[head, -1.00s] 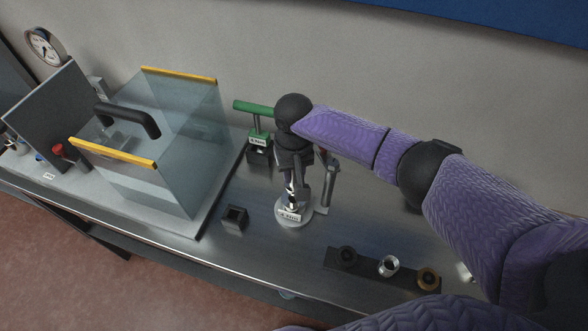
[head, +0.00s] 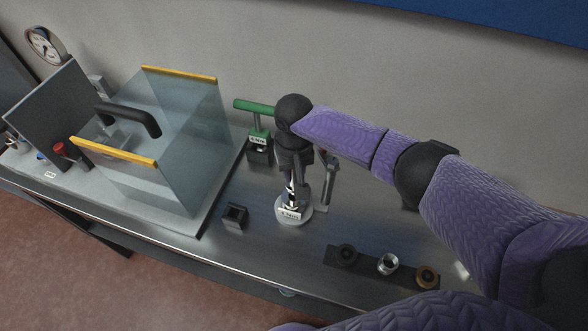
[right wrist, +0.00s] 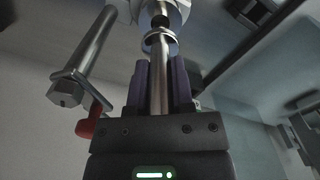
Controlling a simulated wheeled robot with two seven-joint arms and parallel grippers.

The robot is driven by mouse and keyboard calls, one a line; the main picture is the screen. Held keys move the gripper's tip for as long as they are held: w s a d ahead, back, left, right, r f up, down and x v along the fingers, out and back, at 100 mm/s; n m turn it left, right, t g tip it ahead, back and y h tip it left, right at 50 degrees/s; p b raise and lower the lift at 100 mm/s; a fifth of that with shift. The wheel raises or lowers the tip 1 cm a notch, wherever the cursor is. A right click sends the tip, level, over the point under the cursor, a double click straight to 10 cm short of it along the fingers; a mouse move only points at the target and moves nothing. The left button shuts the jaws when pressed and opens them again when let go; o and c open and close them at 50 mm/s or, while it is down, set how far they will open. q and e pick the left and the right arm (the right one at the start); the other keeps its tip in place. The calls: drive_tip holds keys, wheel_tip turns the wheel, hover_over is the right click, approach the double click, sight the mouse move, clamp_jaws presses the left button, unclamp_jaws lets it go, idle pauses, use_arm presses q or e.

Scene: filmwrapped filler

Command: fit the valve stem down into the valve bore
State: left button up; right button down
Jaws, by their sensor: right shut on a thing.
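My right gripper (head: 294,172) is over the valve body (head: 292,214), a pale round base with a label, near the middle of the bench. In the right wrist view the gripper (right wrist: 160,85) is shut on the valve stem (right wrist: 160,75), a shiny metal rod with a collar. The rod extends beyond the fingers toward a pale round metal part (right wrist: 165,12) at the top edge, apparently the valve body. The bore is hidden, so I cannot tell how far the stem is in it. My left gripper is not in view.
A grey post (head: 327,186) stands close right of the valve. A green-handled tool (head: 257,108) is behind and a small black block (head: 235,217) in front left. A clear-sided case (head: 155,175) stands left. A dark rack (head: 371,268) with three round parts lies front right.

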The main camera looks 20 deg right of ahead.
drive_tip(key=shift+f+b, duration=1.6)
drive_tip(key=shift+f, duration=0.85)
drive_tip(key=shift+c, duration=2)
unclamp_jaws()
wheel_tip(320, 180, up, 9)
drive_tip(key=p, duration=0.2)
drive_tip(key=shift+r+p, duration=0.1)
drive_tip(key=shift+p, duration=0.3)
drive_tip(key=shift+r, duration=0.4)
